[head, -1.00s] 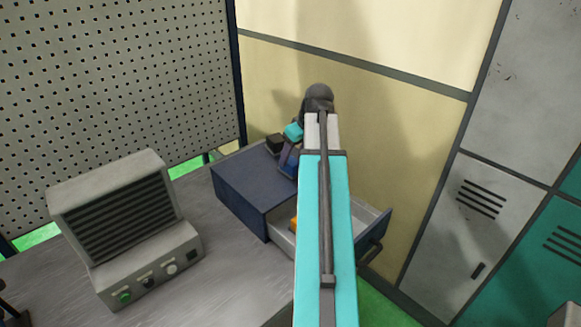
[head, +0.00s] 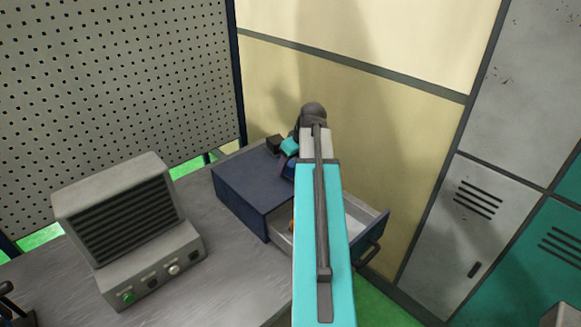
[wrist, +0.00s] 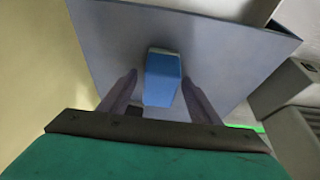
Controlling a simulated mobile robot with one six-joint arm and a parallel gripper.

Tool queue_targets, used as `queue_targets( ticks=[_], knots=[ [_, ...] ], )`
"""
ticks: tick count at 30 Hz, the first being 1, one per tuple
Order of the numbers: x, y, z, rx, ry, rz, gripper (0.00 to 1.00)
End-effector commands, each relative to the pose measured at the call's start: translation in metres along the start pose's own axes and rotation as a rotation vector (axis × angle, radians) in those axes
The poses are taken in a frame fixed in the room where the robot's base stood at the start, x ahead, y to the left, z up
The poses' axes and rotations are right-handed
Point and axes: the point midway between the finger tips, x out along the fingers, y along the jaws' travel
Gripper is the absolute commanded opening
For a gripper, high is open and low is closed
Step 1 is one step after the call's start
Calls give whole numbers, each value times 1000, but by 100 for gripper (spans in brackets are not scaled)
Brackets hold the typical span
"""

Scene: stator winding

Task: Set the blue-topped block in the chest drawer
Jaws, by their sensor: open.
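The blue-topped block (wrist: 162,78) stands on top of the dark blue chest (head: 250,190), as the wrist view shows. My gripper (wrist: 159,77) is open, with one finger on each side of the block and a visible gap to each. In the head view my gripper is over the chest top, mostly hidden by my arm. The chest drawer (head: 278,241) is pulled out toward the front right.
A grey machine (head: 125,230) with a slatted front and knobs stands on the grey workbench (head: 225,275) to the left. A perforated panel (head: 110,90) and a yellowish wall (head: 390,130) stand close behind. Lockers (head: 465,230) are at the right.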

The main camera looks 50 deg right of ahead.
Motion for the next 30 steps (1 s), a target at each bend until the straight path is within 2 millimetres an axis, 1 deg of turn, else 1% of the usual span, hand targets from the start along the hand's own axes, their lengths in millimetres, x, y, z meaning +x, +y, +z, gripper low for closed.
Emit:
queue_targets(
  ticks=[17,18,20,27,28,30],
  knots=[
    [2,0,0,0,0,0,57],
    [2,0,0,0,0,0,54],
    [2,0,0,0,0,0,44],
    [1,0,0,-1,0,0,3],
    [1,0,0,-1,0,0,0],
    [1,0,0,-1,0,0,0]
  ],
)
